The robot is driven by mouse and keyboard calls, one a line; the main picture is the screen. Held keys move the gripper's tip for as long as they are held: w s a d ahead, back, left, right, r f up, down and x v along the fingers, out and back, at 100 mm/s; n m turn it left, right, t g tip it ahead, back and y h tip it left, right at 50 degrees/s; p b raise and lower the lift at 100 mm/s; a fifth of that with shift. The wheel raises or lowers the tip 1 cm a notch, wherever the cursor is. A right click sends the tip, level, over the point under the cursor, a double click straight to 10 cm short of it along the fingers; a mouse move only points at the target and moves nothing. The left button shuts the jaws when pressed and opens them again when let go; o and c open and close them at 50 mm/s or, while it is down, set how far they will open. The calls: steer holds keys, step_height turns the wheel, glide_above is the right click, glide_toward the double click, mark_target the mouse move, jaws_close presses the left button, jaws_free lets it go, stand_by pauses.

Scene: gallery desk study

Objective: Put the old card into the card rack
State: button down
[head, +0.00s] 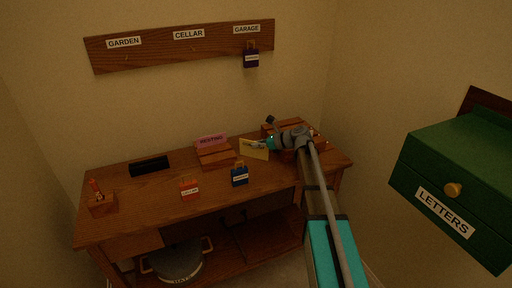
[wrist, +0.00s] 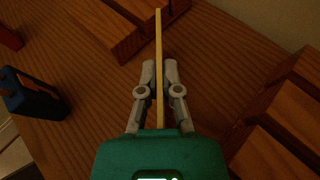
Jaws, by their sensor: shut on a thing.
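A pale yellow card (head: 252,152) is held upright above the desk, near its back right part. My gripper (head: 265,145) is shut on it. In the wrist view the yellow card (wrist: 158,50) shows edge-on as a thin strip between the two fingers (wrist: 159,80). A pink card marked MEETING (head: 211,139) stands in a stepped wooden stand (head: 217,160), just left of the yellow card. A larger wooden rack (head: 283,127) stands at the right, partly hidden behind my arm; it also shows in the wrist view (wrist: 285,115). I cannot tell which is the card rack.
A blue padlock-shaped tag (head: 240,177) and a red one (head: 189,189) are on the desk (head: 150,205). A black block (head: 149,166) and a small wooden box (head: 102,204) are at the left. A green LETTERS box (head: 455,180) juts out at the right.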

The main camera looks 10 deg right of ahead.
steer(key=shift+f, duration=0.1)
steer(key=c, duration=0.8)
jaws_free()
steer(key=shift+d+r, duration=0.1)
steer(key=shift+r, duration=0.15)
steer(key=p+v, duration=0.4)
steer(key=v, duration=0.7)
steer(key=shift+s+d+p, duration=0.15)
steer(key=shift+d+p, duration=0.15)
steer(key=shift+d, duration=0.05)
steer(key=shift+s+a, duration=0.1)
